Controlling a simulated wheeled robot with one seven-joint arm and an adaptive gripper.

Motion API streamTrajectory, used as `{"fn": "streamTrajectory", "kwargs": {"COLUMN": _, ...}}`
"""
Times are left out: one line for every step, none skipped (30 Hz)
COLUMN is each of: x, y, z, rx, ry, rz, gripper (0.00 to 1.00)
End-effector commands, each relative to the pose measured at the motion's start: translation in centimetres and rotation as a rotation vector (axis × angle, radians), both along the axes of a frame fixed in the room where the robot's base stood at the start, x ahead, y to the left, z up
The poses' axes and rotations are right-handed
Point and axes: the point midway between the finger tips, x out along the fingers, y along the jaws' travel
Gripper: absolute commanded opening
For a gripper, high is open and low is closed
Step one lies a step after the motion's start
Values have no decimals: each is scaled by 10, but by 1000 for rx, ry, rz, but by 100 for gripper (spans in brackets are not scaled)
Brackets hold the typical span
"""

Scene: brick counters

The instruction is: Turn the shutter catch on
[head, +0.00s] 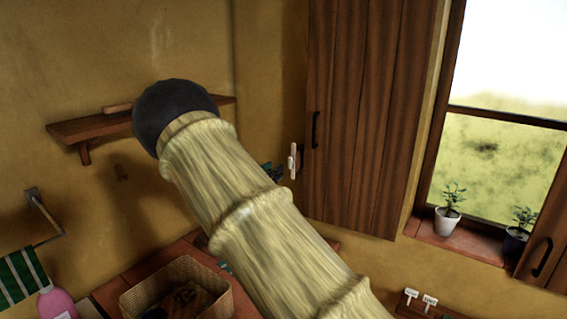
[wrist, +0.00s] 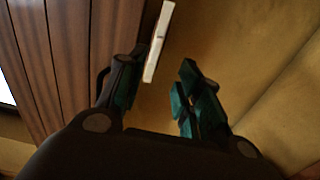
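The shutter catch (head: 293,161) is a small white upright lever on a reddish wooden backing, at the left edge of the brown shutter (head: 350,130). In the wrist view the catch (wrist: 158,42) is a slim white bar, slightly tilted, just beyond my fingertips. My gripper (wrist: 160,74) is open and empty, with its teal-padded fingers on either side of the bar's lower end. I cannot tell whether either finger touches it. In the head view my gripper (head: 272,171) is mostly hidden behind my arm, with dark teal fingers just left of the catch.
A wooden shelf (head: 90,128) is on the left wall. A wicker basket (head: 150,301) stands on the counter below. A window with potted plants (head: 448,220) is at the right. The shutter's dark handle (head: 314,130) is close right of the catch.

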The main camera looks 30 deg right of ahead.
Motion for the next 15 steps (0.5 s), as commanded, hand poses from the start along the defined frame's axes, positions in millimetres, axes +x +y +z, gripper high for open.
{"fn": "streamTrajectory", "kwargs": {"x": 2, "y": -7, "z": 4, "rx": -1, "ry": 1, "rz": -1, "gripper": 35}}
{"fn": "streamTrajectory", "kwargs": {"x": 3, "y": -11, "z": 4, "rx": -1, "ry": 1, "rz": -1, "gripper": 35}}
{"fn": "streamTrajectory", "kwargs": {"x": 7, "y": -17, "z": 4, "rx": -1, "ry": 1, "rz": 0, "gripper": 35}}
{"fn": "streamTrajectory", "kwargs": {"x": 10, "y": -21, "z": 3, "rx": -2, "ry": 1, "rz": 0, "gripper": 35}}
{"fn": "streamTrajectory", "kwargs": {"x": 14, "y": -26, "z": 2, "rx": -2, "ry": 4, "rz": 0, "gripper": 35}}
{"fn": "streamTrajectory", "kwargs": {"x": 18, "y": -33, "z": 0, "rx": -1, "ry": 5, "rz": -1, "gripper": 35}}
{"fn": "streamTrajectory", "kwargs": {"x": 21, "y": -37, "z": -1, "rx": 0, "ry": 6, "rz": -1, "gripper": 35}}
{"fn": "streamTrajectory", "kwargs": {"x": 24, "y": -42, "z": -2, "rx": -1, "ry": 7, "rz": 0, "gripper": 35}}
{"fn": "streamTrajectory", "kwargs": {"x": 28, "y": -47, "z": -3, "rx": -1, "ry": 8, "rz": -1, "gripper": 35}}
{"fn": "streamTrajectory", "kwargs": {"x": 30, "y": -51, "z": -3, "rx": -1, "ry": 8, "rz": 0, "gripper": 35}}
{"fn": "streamTrajectory", "kwargs": {"x": 32, "y": -56, "z": -5, "rx": -1, "ry": 9, "rz": 0, "gripper": 35}}
{"fn": "streamTrajectory", "kwargs": {"x": 35, "y": -61, "z": -5, "rx": 1, "ry": 9, "rz": 0, "gripper": 35}}
{"fn": "streamTrajectory", "kwargs": {"x": 36, "y": -65, "z": -6, "rx": -1, "ry": 9, "rz": 0, "gripper": 35}}
{"fn": "streamTrajectory", "kwargs": {"x": 37, "y": -69, "z": -6, "rx": -1, "ry": 9, "rz": -1, "gripper": 35}}
{"fn": "streamTrajectory", "kwargs": {"x": 39, "y": -73, "z": -6, "rx": -2, "ry": 9, "rz": -2, "gripper": 35}}
